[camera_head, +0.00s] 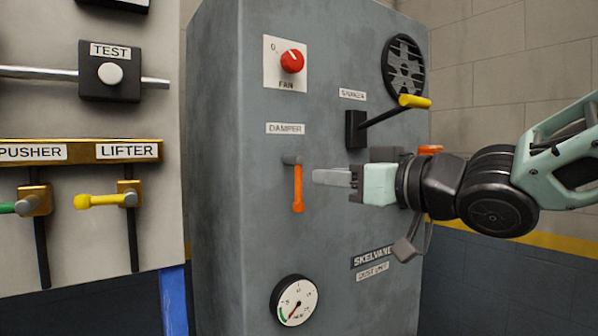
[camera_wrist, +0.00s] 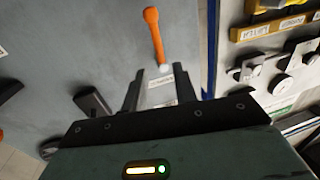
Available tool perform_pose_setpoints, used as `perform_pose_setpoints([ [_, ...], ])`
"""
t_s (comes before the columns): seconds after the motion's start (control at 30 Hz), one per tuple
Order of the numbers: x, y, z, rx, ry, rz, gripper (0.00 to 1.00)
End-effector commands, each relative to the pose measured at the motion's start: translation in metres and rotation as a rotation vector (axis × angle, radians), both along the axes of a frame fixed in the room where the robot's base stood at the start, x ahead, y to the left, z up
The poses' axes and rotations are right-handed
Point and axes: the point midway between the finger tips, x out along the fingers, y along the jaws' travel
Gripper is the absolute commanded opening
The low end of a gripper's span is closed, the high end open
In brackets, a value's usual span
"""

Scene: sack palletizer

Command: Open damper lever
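The damper lever (camera_head: 297,187) is orange and hangs straight down from a grey pivot on the grey cabinet, below the DAMPER label (camera_head: 285,128). My gripper (camera_head: 316,177) is just right of the lever in the head view, fingers pointing left. In the wrist view the orange lever (camera_wrist: 155,35) shows beyond the fingertips, with its pivot end near the gap. My gripper (camera_wrist: 160,80) is open there, its two fingers apart with a pale label visible between them. Nothing is held. Whether a fingertip touches the lever I cannot tell.
The cabinet (camera_head: 225,220) also carries a red fan knob (camera_head: 292,61), a yellow-handled shaker lever (camera_head: 414,101), a round vent (camera_head: 403,67) and a gauge (camera_head: 294,302). A panel at left has a yellow LIFTER lever (camera_head: 100,201).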

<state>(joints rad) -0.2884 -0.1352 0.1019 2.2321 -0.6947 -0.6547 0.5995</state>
Motion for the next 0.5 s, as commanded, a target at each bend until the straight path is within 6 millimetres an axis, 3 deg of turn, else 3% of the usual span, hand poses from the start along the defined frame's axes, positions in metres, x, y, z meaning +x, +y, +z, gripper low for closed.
perform_pose_setpoints([
  [0.3,0.041,0.042,0.002,0.000,0.003,0.002,0.28],
  [0.5,0.054,0.055,0.001,0.000,0.000,0.001,0.28],
])
